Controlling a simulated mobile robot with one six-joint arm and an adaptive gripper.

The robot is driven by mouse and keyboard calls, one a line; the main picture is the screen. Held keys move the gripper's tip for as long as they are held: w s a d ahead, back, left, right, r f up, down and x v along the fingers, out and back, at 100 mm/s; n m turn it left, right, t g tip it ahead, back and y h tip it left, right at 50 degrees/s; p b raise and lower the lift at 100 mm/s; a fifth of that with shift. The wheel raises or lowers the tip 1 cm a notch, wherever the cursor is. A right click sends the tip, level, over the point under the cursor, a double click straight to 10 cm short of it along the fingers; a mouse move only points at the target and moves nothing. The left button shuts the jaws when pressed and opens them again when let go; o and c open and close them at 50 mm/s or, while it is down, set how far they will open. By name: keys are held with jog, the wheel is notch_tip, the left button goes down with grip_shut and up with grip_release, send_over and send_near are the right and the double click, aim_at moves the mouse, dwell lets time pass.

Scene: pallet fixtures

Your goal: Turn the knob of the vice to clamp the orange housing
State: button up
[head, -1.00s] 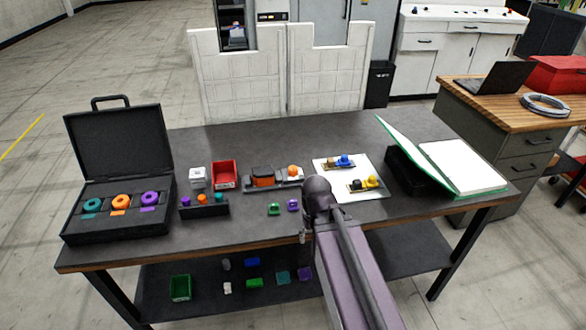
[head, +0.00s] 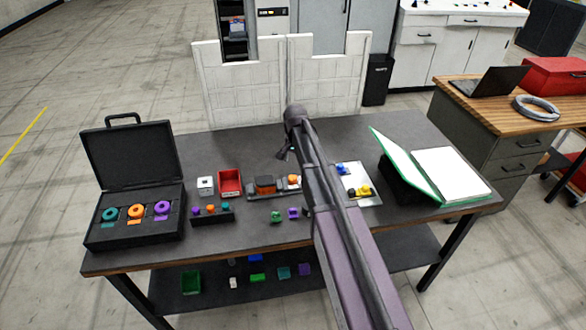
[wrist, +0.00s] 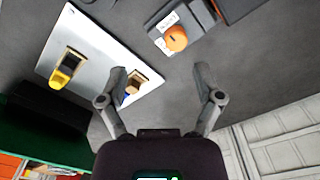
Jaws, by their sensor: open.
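The grey vice (head: 254,195) stands in the middle of the table with the orange housing (head: 265,184) between its jaws. Its orange knob (head: 293,180) is at the right end. In the wrist view the knob (wrist: 176,39) is at the top, beside a white patch on the vice (wrist: 163,22). The housing is not clearly visible there. My gripper (head: 284,154) is above the table, behind the knob in the head view. In the wrist view my gripper (wrist: 160,71) has its fingers wide apart and empty, with the knob ahead of the fingertips, not between them.
A white board (wrist: 85,40) with blue and yellow clamp pieces lies right of the vice. Small green (head: 275,216) and purple (head: 293,213) parts sit in front. A red bin (head: 229,182) stands left. An open green binder (head: 400,155) is at right. White panels (head: 240,85) stand behind.

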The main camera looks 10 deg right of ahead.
aim_at(293, 177)
jog(key=shift+m, duration=0.6)
jog(key=w+r, duration=0.1)
jog(key=w, duration=0.1)
jog(key=w+r+p, duration=0.1)
jog(key=w, duration=0.1)
jog(key=shift+r, duration=0.1)
jog(key=shift+f, duration=0.2)
notch_tip(293, 177, down, 13)
jog(key=b, duration=1.3)
jog(key=shift+f+b, duration=0.2)
jog(key=shift+b, duration=0.1)
jog(key=c, duration=1.2)
jog(key=shift+o, duration=0.2)
jog(key=shift+a, duration=0.15)
